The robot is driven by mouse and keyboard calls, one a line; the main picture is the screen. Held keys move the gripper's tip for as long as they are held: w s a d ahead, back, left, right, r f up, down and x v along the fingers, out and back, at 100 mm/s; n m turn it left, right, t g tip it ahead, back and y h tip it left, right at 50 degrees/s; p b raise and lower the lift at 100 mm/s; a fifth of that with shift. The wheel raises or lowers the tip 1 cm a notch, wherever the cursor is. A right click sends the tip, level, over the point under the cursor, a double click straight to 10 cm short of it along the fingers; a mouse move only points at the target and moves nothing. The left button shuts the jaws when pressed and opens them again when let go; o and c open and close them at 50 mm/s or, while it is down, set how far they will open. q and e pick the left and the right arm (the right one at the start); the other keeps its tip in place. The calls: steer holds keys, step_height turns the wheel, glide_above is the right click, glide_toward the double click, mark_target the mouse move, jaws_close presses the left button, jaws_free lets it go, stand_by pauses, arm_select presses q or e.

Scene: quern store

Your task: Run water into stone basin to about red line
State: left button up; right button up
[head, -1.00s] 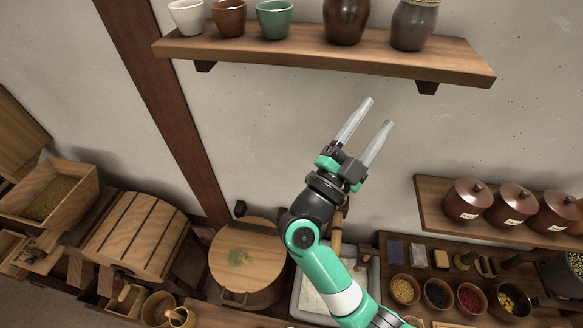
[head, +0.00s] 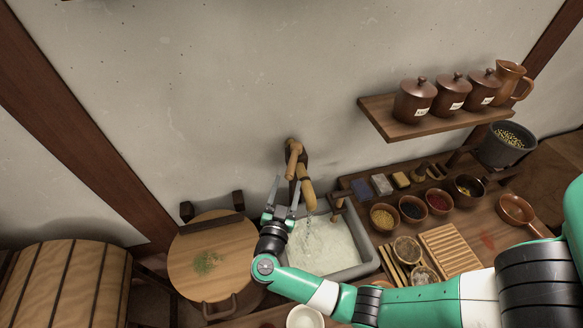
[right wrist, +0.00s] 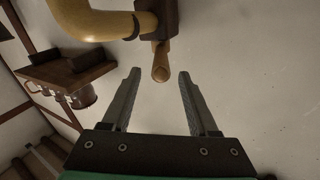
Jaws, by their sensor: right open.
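The stone basin (head: 366,258) is grey and holds pale, rippled water (head: 325,246). A wooden spout (head: 307,192) on the back wall points down over it, and a thin clear stream seems to fall from it. A wooden tap lever (head: 293,160) is above the spout; its rounded end also shows in the right wrist view (right wrist: 160,66). My right gripper (head: 284,189) is open and empty at the basin's left back corner. In the wrist view its fingertips (right wrist: 159,73) appear on either side of the lever end, without visible contact. I cannot make out a red line.
A round wooden lid (head: 212,256) covers a tub left of the basin. Bowls of coloured grains (head: 411,208) and small blocks stand to the right. A shelf of lidded jars (head: 414,102) is above right. My right forearm crosses the basin's front. The left wall is bare.

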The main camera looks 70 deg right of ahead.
mark_target(292, 166)
steer(key=b+x, duration=0.1)
steer(key=x, duration=0.6)
steer(key=shift+w+d, duration=0.15)
steer(key=shift+d, duration=0.15)
jaws_close()
stand_by(0.9)
